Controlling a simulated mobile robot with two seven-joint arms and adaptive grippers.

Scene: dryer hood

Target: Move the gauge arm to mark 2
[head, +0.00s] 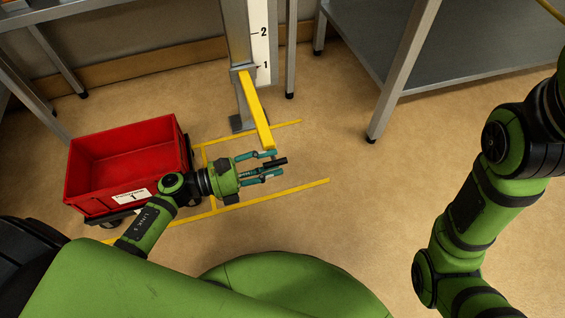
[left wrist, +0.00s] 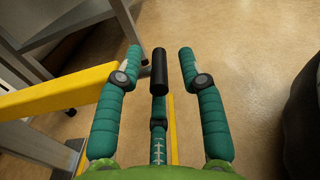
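The yellow gauge arm (head: 256,110) sticks out from a grey post, its collar level with mark 1 on the white scale (head: 260,45). Mark 2 is higher up. The bar also crosses the left of the left wrist view (left wrist: 60,93). A short black cylinder (left wrist: 159,72), seemingly a handle, is near the bar's free end; its join is hidden. My left gripper (head: 268,163) is open at that end. In the left wrist view, the cylinder lies between its two outer fingers, with gaps on both sides. My right gripper is out of view.
A red cart (head: 125,162) labelled 1 stands left of my left gripper. Yellow floor lines (head: 285,193) run below and beside the post. A grey metal table (head: 455,55) stands at the back right. The floor right of the gauge arm is clear.

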